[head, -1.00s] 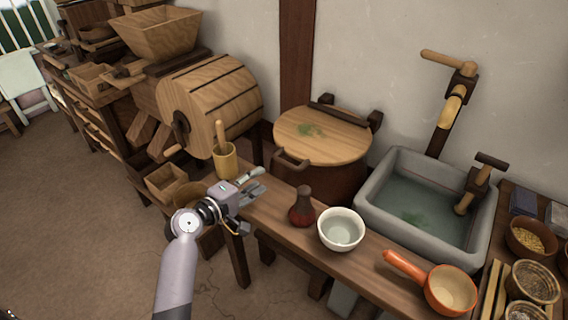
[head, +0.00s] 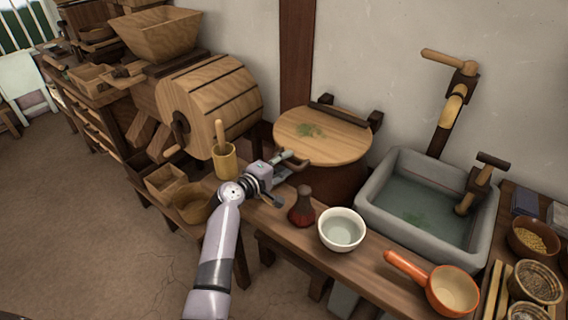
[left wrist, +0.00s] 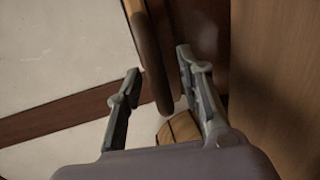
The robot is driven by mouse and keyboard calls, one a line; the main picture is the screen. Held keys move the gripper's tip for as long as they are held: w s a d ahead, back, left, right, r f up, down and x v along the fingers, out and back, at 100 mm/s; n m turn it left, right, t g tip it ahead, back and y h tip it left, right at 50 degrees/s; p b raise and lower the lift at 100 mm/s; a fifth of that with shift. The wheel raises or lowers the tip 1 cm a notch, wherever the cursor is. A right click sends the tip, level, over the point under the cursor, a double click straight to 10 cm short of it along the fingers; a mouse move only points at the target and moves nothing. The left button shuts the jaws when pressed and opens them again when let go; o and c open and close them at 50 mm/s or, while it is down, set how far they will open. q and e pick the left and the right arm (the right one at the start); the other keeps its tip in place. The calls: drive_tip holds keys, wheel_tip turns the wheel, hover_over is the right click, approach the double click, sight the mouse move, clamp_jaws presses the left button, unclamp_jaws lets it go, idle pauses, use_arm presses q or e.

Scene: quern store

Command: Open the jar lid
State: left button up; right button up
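The jar (head: 335,187) is a large dark brown vessel behind the bench, covered by a round pale wooden lid (head: 345,140) with a green patch. The lid lies flat and closed. A dark curved handle (head: 303,163) sticks out at its front left. My left gripper (head: 286,175) is open at this handle and partly hides it. In the left wrist view my open fingers (left wrist: 158,85) point at a dark brown bar (left wrist: 150,60), which looks like the handle and lies between their lines. Whether they touch it I cannot tell. My right gripper is out of view.
A dark red bottle (head: 301,208) and a white bowl (head: 341,230) stand on the bench right of my gripper. A wooden cup with a pestle (head: 224,162) stands close on its left. A stone sink (head: 377,210) is right of the jar. A wooden drum (head: 215,105) stands behind left.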

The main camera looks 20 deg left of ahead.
use_arm(q)
drive_tip(key=shift+c, duration=0.5)
clamp_jaws()
